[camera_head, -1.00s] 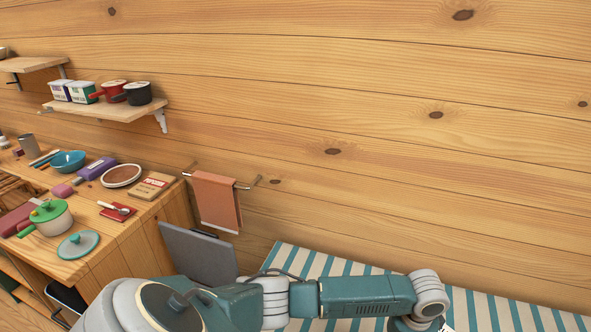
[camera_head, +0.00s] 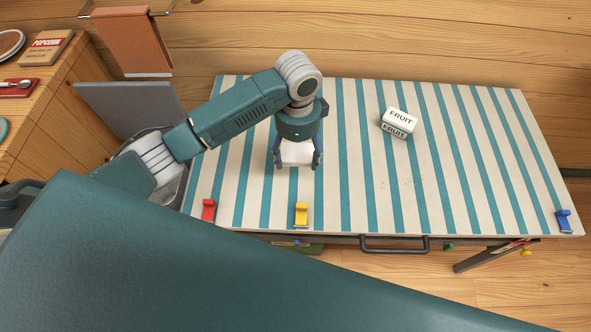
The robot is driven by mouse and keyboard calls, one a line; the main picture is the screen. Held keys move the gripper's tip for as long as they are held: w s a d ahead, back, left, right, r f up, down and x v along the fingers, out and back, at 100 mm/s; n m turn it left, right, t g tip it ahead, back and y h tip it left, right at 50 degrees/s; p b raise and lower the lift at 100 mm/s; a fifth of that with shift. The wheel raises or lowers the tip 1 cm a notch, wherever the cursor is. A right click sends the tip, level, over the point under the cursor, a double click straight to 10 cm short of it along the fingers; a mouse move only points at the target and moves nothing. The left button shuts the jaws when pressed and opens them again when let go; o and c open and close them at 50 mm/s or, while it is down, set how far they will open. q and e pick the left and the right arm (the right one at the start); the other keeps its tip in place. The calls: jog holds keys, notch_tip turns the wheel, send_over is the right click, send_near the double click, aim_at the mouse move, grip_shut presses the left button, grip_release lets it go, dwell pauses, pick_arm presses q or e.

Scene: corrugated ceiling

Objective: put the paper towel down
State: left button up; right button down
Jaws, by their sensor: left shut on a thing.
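My left gripper (camera_head: 297,160) points down over the left half of the striped table (camera_head: 350,160). Its two fingers are shut on the paper towel (camera_head: 297,153), a white piece that shows between them. The upper part of the paper towel is hidden by the gripper body. I cannot tell whether the paper towel touches the tabletop. My right gripper is not in view.
A red clip (camera_head: 209,209), a yellow clip (camera_head: 301,214) and a blue clip (camera_head: 563,220) are along the front edge. The table between gripper and boxes is clear.

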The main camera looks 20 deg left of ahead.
pick_arm(q)
send_over(297, 178)
notch_tip(297, 178, down, 5)
jog(key=shift+s+r, duration=0.1)
jog(key=shift+f, duration=2.45)
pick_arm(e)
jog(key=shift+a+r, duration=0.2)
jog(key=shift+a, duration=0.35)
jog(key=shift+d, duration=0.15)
pick_arm(q)
jog(key=o, duration=1.1)
jog(key=shift+f, duration=0.15)
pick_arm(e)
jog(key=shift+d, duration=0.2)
